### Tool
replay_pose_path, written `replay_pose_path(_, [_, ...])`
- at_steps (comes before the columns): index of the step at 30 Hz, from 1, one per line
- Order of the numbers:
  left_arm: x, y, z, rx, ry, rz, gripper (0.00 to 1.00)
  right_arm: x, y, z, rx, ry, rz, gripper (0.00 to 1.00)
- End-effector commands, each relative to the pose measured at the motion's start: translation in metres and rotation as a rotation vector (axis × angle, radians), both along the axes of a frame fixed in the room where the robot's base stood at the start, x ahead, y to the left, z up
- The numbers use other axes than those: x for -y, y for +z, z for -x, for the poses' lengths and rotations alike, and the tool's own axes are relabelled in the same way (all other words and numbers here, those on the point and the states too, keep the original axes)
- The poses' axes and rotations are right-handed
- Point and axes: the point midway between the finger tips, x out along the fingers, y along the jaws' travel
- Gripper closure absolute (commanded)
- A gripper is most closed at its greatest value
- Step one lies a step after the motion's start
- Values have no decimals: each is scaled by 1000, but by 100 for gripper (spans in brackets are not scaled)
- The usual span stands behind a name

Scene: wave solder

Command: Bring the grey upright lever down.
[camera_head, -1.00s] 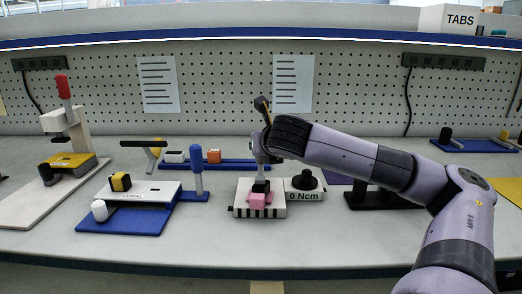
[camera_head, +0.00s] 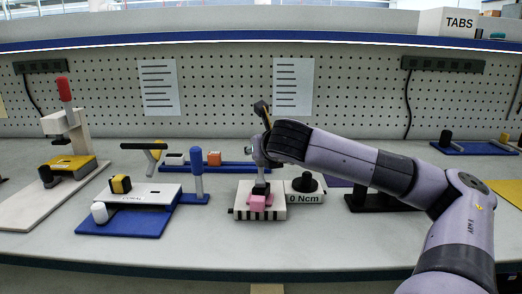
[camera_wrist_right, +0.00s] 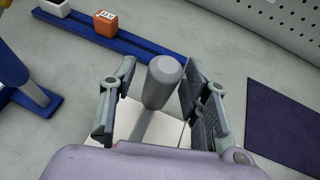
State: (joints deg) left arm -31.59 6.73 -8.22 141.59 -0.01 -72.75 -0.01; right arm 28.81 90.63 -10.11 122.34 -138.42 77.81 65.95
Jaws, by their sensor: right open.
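The grey lever (camera_wrist_right: 163,84) stands upright between the fingers of my right gripper (camera_wrist_right: 158,100) in the right wrist view. A finger pad is on either side of its rounded top, with a visible gap on the left; on the right the gap is small and contact is hard to tell. In the head view my right gripper (camera_head: 258,150) comes down over the white striped block (camera_head: 242,198), which has a pink piece (camera_head: 257,203) at its front. My left gripper is not in view.
A box reading "0 Ncm" with a black knob (camera_head: 306,183) stands just right of the striped block. A blue post (camera_head: 196,160) and a blue fixture (camera_head: 125,222) stand to the left. A blue rail with an orange block (camera_head: 213,158) lies behind. The front bench strip is clear.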

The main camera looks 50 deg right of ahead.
Motion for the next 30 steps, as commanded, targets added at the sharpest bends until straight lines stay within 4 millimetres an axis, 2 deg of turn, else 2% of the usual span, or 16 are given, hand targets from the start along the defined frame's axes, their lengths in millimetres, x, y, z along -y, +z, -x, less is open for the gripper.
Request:
replay_pose_path(8, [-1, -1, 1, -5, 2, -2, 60, 0, 2, 0, 4, -1, 2, 56])
replay_pose_path(14, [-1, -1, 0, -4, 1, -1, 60, -7, 11, 11, 7, 0, 9, 56])
replay_pose_path(24, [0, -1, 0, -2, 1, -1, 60, -42, 39, 62, 8, 0, 4, 56])
replay_pose_path(30, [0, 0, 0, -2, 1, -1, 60, -57, 49, 83, 5, -1, 1, 56])
